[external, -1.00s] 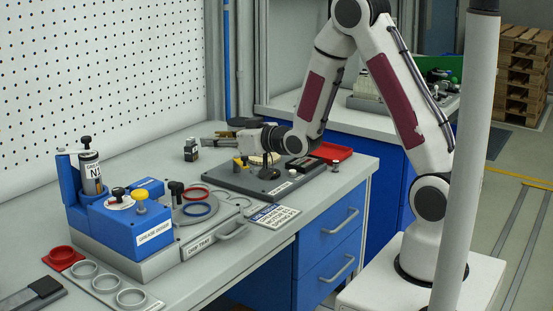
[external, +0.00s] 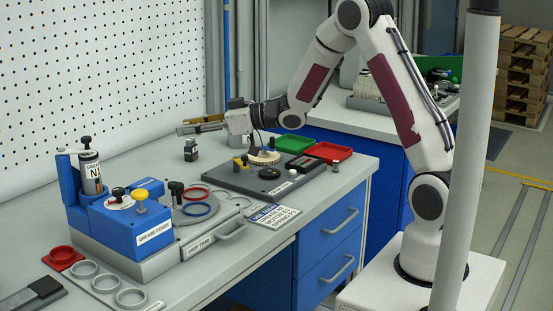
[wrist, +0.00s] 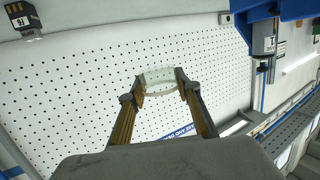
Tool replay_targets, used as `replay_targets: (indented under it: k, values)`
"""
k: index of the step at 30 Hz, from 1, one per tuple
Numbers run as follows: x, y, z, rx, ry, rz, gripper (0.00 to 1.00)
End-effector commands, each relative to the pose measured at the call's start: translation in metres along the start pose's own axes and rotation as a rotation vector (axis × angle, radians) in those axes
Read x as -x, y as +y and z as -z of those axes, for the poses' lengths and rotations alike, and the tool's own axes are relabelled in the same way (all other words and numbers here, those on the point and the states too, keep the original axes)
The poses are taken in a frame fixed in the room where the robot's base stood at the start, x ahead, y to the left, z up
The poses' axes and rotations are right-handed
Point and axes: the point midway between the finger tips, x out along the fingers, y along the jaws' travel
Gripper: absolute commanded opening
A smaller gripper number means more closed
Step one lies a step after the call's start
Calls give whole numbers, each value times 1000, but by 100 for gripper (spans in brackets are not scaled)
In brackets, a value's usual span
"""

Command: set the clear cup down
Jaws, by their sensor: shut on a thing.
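The clear cup (wrist: 158,74) shows in the wrist view as a pale, see-through round rim between my fingertips. My gripper (wrist: 160,86) is shut on it, with one finger on each side. In the external view my gripper (external: 183,128) points left, above the back of the bench, and is clear of the surface. The cup itself is too faint to make out there.
A small black-and-grey block (external: 191,150) stands on the bench below my gripper. The blue grease station (external: 125,222) is at front left. A dark fixture plate (external: 243,180), green tray (external: 295,143) and red tray (external: 329,152) are to the right. Bench beside the pegboard (external: 100,70) is clear.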

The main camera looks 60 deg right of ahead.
Motion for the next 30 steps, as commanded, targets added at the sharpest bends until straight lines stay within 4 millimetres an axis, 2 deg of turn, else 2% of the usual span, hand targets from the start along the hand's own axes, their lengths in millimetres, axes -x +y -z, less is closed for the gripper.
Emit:
replay_targets:
  k: [8, 17, 30]
  values:
    - [-4, -16, 4, 31, 1, 149, 22]
    - [-2, -41, 0, 71, -1, 346, 22]
    - [22, -91, -18, 133, -1, 664, 22]
